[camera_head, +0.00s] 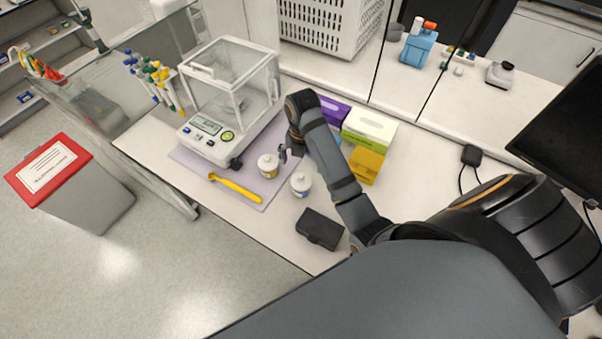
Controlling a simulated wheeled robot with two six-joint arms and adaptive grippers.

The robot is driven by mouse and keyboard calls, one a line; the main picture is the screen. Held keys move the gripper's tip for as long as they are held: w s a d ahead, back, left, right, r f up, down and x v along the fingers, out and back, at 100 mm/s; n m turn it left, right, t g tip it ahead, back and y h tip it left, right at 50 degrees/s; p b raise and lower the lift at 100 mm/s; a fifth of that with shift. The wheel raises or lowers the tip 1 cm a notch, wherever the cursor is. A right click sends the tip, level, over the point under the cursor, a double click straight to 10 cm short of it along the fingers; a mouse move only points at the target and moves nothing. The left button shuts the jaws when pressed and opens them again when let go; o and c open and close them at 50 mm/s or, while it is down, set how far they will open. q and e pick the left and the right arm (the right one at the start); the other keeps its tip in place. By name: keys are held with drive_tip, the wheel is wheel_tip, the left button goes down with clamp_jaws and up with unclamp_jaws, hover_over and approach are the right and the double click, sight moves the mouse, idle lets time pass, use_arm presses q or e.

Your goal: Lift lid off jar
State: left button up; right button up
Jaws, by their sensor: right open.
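Two small white jars stand on the bench. One jar (268,168) with a yellowish label is on the grey-purple mat (190,157); its top is pale. The other jar (301,187) is just right of it and nearer to me, also with a pale top. Whether each top is a separate lid is too small to tell. My right gripper (284,154) is open, pointing down close to the first jar's upper right side; whether it touches is unclear. Part of it is hidden by my own wrist. My left gripper is out of view.
A glass-walled balance (228,95) stands behind the jars on the left. A yellow spatula (236,187) lies in front. A black case (320,229) is near the front edge. Purple, green and yellow boxes (369,127) stand behind my right arm.

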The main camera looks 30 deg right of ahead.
sight(301, 177)
drive_tip(key=f, duration=0.1)
drive_tip(key=f+b, duration=0.1)
drive_tip(key=w+f+b, duration=0.1)
drive_tip(key=f, duration=0.1)
drive_tip(key=shift+d, duration=0.25)
drive_tip(key=shift+f+b, duration=0.4)
drive_tip(key=f+b, duration=0.4)
drive_tip(key=shift+s+a, duration=0.2)
drive_tip(key=shift+a, duration=0.05)
drive_tip(key=shift+w+f, duration=0.1)
drive_tip(key=shift+f, duration=0.15)
drive_tip(key=shift+r, duration=0.15)
drive_tip(key=shift+c, duration=0.9)
drive_tip(key=c, duration=0.9)
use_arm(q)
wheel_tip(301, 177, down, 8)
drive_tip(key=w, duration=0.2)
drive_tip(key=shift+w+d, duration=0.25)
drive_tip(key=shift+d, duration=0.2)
use_arm(e)
drive_tip(key=shift+c, duration=0.3)
